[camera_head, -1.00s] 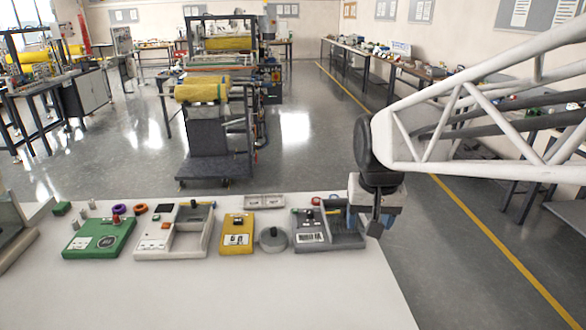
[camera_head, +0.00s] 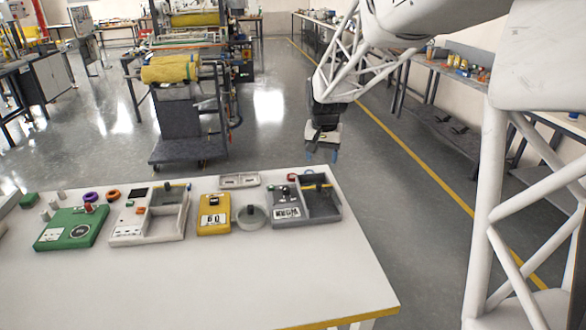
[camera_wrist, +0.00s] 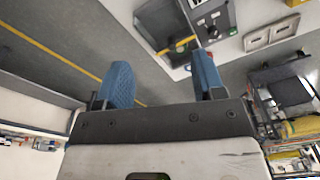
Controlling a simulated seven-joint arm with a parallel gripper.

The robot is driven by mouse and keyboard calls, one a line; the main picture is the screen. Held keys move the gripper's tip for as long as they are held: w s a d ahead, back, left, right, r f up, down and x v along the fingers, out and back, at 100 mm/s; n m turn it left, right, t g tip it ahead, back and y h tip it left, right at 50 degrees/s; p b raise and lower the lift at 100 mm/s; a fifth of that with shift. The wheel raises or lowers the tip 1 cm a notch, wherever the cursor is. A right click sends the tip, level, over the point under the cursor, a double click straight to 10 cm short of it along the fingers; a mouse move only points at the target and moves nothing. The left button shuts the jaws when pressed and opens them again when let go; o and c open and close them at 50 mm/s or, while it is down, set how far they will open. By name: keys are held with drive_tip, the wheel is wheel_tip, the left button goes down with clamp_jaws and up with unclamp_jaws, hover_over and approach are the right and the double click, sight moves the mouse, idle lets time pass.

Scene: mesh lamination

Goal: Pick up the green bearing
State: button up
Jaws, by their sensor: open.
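I cannot single out a green bearing with certainty. A tiny green spot (camera_head: 284,190) shows on the grey module (camera_head: 288,211), too small to identify. A purple ring (camera_head: 91,196) and an orange ring (camera_head: 113,193) lie behind the green module (camera_head: 70,230). My gripper (camera_head: 321,155) is empty, beyond the table's back right corner. Its blue fingers stand apart in the wrist view (camera_wrist: 162,78), with the grey module's tray beyond them.
The white table (camera_head: 230,285) has a clear front half. A white module (camera_head: 128,226), a yellow module (camera_head: 214,228), a grey round part (camera_head: 250,217) and a light two-pocket tray (camera_head: 239,180) stand along its back. A cart (camera_head: 190,135) stands on the floor behind.

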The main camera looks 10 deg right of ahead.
drive_tip(key=w+d+f+m, duration=0.1)
drive_tip(key=w+d+f, duration=0.1)
drive_tip(key=w+f, duration=0.8)
drive_tip(key=m+g, duration=0.1)
drive_tip(key=m, duration=0.1)
hover_over(314, 184)
drive_tip(key=s, duration=0.1)
wheel_tip(314, 184, down, 8)
drive_tip(key=shift+r, duration=0.15)
drive_tip(key=shift+a+f, duration=0.1)
drive_tip(key=shift+f, duration=1.2)
drive_tip(key=shift+f, duration=0.15)
drive_tip(key=shift+s+f, duration=0.1)
drive_tip(key=shift+f, duration=2.35)
drive_tip(key=c, duration=0.8)
